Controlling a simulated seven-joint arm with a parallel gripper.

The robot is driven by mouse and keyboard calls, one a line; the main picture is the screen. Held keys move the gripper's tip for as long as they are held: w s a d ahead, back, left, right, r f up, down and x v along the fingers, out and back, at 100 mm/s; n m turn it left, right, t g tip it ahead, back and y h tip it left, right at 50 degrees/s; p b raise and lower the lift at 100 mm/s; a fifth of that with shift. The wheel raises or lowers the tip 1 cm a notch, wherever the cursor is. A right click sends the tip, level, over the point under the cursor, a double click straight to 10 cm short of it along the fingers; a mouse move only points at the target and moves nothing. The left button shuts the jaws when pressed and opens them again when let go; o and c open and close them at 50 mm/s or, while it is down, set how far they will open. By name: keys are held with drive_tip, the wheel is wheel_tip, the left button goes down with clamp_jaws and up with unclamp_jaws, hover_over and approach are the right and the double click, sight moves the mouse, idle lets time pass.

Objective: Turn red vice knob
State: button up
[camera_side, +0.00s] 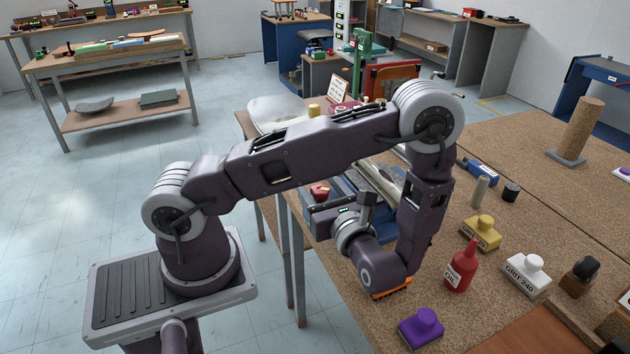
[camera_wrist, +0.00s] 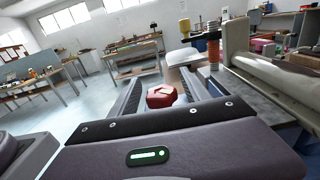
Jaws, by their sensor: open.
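The red vice knob (camera_wrist: 161,96) shows in the middle of the wrist view, with a faceted top and a pale mark. It also shows in the side view (camera_side: 319,190), near the left edge of the bench. My gripper (camera_wrist: 161,78) is open, with one finger to each side of the knob in the wrist view. I cannot tell whether either finger touches it. In the side view my gripper (camera_side: 322,207) points left, close to the knob.
A red oil bottle (camera_side: 461,268), a purple block (camera_side: 421,327), a yellow block (camera_side: 481,233) and a white block (camera_side: 526,271) stand on the brown bench (camera_side: 450,325). A large pale cylinder (camera_wrist: 275,78) lies close at the right in the wrist view.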

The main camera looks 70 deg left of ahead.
drive_tip(key=shift+a, duration=0.7)
clamp_jaws()
drive_tip(key=shift+t, duration=0.3)
drive_tip(key=shift+w+d+m+t+h, duration=0.15)
drive_tip(key=shift+m+t+h, duration=0.25)
drive_tip(key=shift+m+t, duration=0.75)
drive_tip(key=shift+w+m+t+h, duration=0.35)
drive_tip(key=shift+m+t, duration=0.45)
drive_tip(key=shift+t, duration=0.7)
drive_tip(key=shift+w+d+m+t+h, duration=0.15)
drive_tip(key=shift+m+t+h, duration=0.3)
drive_tip(key=shift+m+t, duration=0.7)
drive_tip(key=shift+a+t, duration=0.1)
drive_tip(key=shift+t, duration=0.4)
unclamp_jaws()
